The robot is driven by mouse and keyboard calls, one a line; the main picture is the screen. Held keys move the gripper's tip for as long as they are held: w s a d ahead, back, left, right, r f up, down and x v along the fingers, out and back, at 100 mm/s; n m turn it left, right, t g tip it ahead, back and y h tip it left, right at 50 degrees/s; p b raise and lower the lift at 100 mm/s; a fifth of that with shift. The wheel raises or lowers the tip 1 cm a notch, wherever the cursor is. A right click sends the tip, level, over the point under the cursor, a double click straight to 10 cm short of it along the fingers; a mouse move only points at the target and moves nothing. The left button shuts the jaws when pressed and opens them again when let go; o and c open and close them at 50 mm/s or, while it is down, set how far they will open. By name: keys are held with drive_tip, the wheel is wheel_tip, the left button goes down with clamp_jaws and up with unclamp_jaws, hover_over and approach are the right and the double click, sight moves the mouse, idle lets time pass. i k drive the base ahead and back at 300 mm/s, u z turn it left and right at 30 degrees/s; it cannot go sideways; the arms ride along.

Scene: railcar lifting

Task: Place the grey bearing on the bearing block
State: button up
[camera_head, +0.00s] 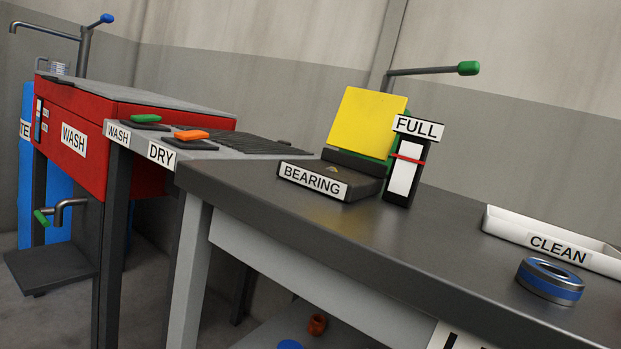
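A ring-shaped bearing (549,287), grey with a blue band around its side, lies flat on the dark table top at the lower right. A low black block labelled BEARING (313,181) stands farther back on the table, at the centre. A small brownish mark or piece shows on the block's top; I cannot tell what it is. No other bearing is seen on the block. My gripper is not in this view.
A white CLEAN tray (556,246) lies behind the bearing. A FULL gauge (405,165) and a yellow panel (366,131) stand by the block. A red WASH unit (110,138) is at left. The dark table top (400,240) is clear between block and bearing.

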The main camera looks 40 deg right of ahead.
sight(332, 169)
drive_tip(key=k, duration=0.4)
drive_tip(key=u, duration=0.15)
drive_tip(key=i, duration=1.35)
drive_tip(key=z, duration=0.65)
